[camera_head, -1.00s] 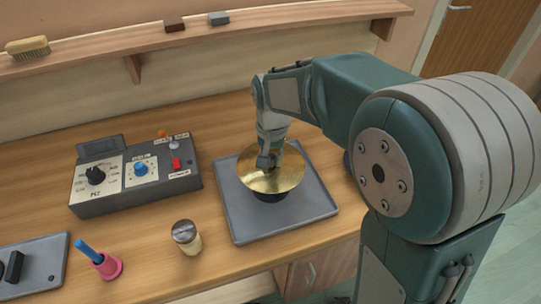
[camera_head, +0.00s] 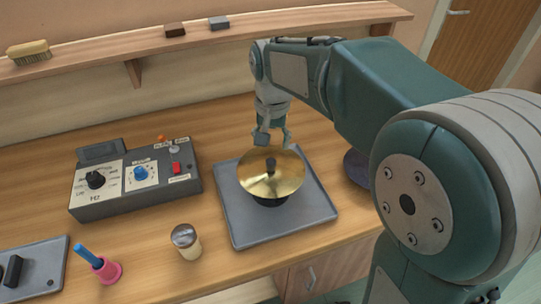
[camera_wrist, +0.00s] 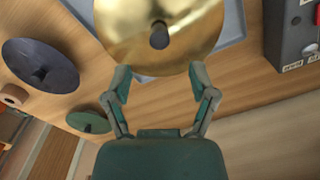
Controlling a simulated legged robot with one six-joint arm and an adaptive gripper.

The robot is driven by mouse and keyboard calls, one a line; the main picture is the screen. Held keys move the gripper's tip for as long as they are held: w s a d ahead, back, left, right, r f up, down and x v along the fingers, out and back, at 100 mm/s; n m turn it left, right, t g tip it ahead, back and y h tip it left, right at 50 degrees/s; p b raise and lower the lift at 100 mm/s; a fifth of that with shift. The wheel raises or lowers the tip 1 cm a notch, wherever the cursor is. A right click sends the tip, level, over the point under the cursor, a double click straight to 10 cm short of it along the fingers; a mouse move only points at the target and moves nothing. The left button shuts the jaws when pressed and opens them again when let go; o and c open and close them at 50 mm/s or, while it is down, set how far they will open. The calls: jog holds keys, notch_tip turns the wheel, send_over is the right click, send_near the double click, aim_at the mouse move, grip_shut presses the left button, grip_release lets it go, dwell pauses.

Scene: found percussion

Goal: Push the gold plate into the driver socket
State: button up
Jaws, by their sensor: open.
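The gold plate (camera_head: 272,182) is a round, shiny disc with a dark knob at its centre. It sits on a dark round base, the driver (camera_head: 271,201), on the grey tray. The plate hides the socket, so I cannot tell how deep it is seated. In the wrist view the gold plate (camera_wrist: 160,50) fills the top, its knob pointing toward the camera. My gripper (camera_head: 270,138) is above the plate's far edge, its fingers spread and empty. In the wrist view my gripper (camera_wrist: 160,75) is also open, with nothing between the fingertips.
The grey tray (camera_head: 240,232) lies under the driver. A control box (camera_head: 134,180) with knobs stands to the left. A small jar (camera_head: 186,241) and a pink holder (camera_head: 106,270) stand at front left. A dark disc (camera_head: 357,168) lies right of the tray. A shelf (camera_head: 100,73) runs along the wall.

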aim_at(272, 161)
jog(key=shift+r, duration=2.25)
jog(key=shift+d, duration=0.1)
